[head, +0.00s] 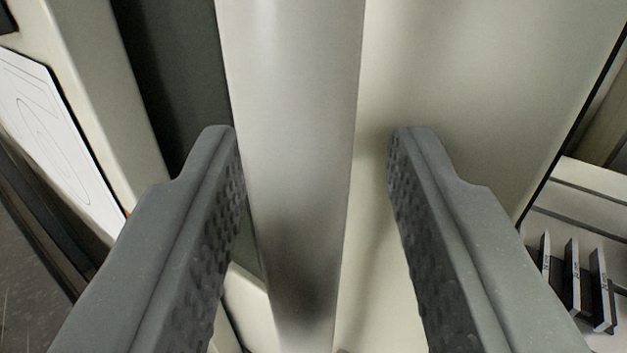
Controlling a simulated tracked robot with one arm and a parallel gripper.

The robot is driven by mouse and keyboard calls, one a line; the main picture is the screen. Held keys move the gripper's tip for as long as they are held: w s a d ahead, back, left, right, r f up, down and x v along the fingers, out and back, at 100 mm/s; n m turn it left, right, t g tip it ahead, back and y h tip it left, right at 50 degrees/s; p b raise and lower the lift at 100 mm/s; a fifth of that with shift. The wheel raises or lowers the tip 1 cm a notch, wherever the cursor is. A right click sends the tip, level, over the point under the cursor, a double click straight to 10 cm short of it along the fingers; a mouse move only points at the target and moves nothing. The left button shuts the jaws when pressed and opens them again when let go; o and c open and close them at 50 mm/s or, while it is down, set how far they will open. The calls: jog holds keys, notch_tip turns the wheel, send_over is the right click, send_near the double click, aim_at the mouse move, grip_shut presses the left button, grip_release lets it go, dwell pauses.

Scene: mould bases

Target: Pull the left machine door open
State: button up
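A long pale grey bar, which looks like the door's handle (296,120), runs from the top of the head view down between my fingers. My gripper (313,140) is open around it, with one dark grey textured finger on each side. The left finger is very close to the bar; I cannot tell whether it touches. A clear gap shows between the bar and the right finger. A cream panel (470,90), which looks like the machine door, lies behind and to the right of the bar. The bar's ends are out of view.
A dark gap (175,70) and a cream frame edge (105,100) lie left of the bar. A white sheet with a line drawing (50,130) is at far left. Several small metal plates (572,275) stand at lower right, beyond the panel's dark edge.

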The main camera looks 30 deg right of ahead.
jog(key=shift+a+f, duration=0.1)
jog(key=shift+a, duration=0.05)
jog(key=shift+s+a, duration=0.25)
jog(key=shift+s, duration=0.15)
jog(key=b+v, duration=0.3)
jog(key=v, duration=0.9)
jog(key=shift+s, duration=0.35)
jog(key=shift+a, duration=0.15)
notch_tip(320, 180, up, 20)
jog(key=a+n+t+y+b, duration=0.3)
jog(key=y+b, duration=0.5)
jog(key=y, duration=0.1)
jog(key=s+d+r+n+g+b, duration=0.1)
jog(key=s+d+r+b, duration=0.1)
jog(key=s, duration=0.5)
jog(key=s+d+r+g+b, duration=0.1)
jog(key=s+d+r+b, duration=0.1)
jog(key=s, duration=0.5)
jog(key=s+d+r+n+g+b, duration=0.1)
jog(key=s+d+r+b, duration=0.2)
jog(key=s, duration=0.4)
jog(key=shift+s+d+r+n+h, duration=0.3)
jog(key=shift+r, duration=0.05)
